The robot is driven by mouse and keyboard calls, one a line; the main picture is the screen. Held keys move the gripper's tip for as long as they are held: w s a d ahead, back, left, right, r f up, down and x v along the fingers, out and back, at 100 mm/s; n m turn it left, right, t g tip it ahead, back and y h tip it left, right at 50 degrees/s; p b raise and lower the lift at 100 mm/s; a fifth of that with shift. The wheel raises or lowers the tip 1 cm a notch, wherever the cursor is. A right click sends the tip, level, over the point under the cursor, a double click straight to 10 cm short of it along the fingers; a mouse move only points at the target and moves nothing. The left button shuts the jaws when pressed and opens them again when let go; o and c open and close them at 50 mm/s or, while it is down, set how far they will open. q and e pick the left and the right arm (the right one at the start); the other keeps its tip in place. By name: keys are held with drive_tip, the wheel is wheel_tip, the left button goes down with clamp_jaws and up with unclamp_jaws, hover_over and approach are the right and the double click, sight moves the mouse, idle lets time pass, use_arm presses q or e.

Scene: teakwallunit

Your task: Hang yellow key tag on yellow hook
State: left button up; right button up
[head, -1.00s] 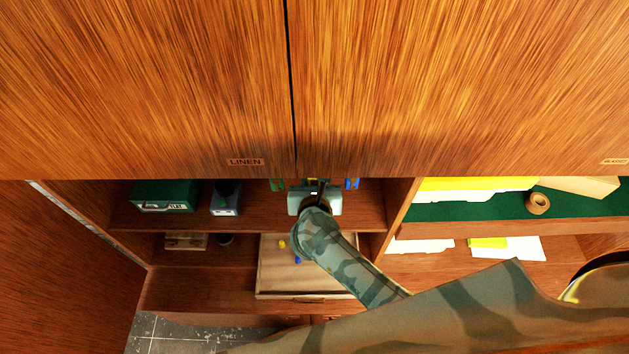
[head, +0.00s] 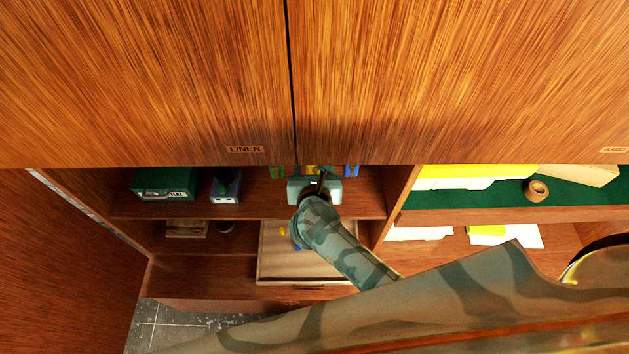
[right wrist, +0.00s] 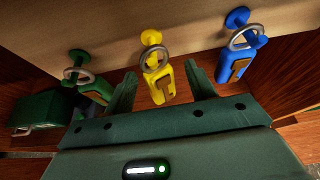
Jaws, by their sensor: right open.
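In the right wrist view the yellow key tag (right wrist: 161,87) hangs by its grey metal ring (right wrist: 154,58) at the yellow hook (right wrist: 151,37) on the back panel. The ring looks to be around the hook's stem, below its round head. My right gripper (right wrist: 160,70) is open, with one finger on each side of the yellow tag and a gap at both sides. In the head view my right gripper (head: 315,171) is at the upper shelf, in front of the yellow tag, which shows only as a small yellow patch. My left gripper is not in view.
A green tag (right wrist: 95,92) hangs on the left and a blue tag (right wrist: 237,70) on the right, close beside my fingers. A green box (head: 163,184) stands on the shelf. Below is a shallow tray (head: 270,272) with small yellow and blue pieces. Large cabinet doors hang above.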

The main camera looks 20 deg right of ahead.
drive_tip(key=p+v, duration=0.5)
drive_tip(key=v, duration=1)
drive_tip(key=shift+s, duration=0.35)
drive_tip(key=shift+a, duration=0.1)
drive_tip(key=s+d+f+n+g+y+b, duration=0.1)
drive_tip(key=s+f+n+y+b, duration=0.35)
drive_tip(key=f+n, duration=1.1)
drive_tip(key=s+d+f+n+y+b, duration=0.15)
drive_tip(key=f+n+b, duration=0.55)
drive_tip(key=f+n, duration=0.8)
drive_tip(key=s+d+f+n+g+h+b, duration=0.1)
drive_tip(key=s+d+f+n+g+b, duration=0.2)
drive_tip(key=s+f, duration=0.8)
drive_tip(key=s+d+f+n+g+h+b, duration=0.1)
drive_tip(key=s+d+f+n+g+b, duration=0.3)
drive_tip(key=s+d+f+n+g, duration=0.3)
drive_tip(key=s+d+f+n, duration=0.2)
drive_tip(key=s+d+f, duration=0.1)
drive_tip(key=s+f, duration=0.2)
drive_tip(key=shift+s+d+f+g, duration=0.35)
drive_tip(key=shift+d+f+g, duration=0.05)
drive_tip(key=shift+f, duration=0.2)
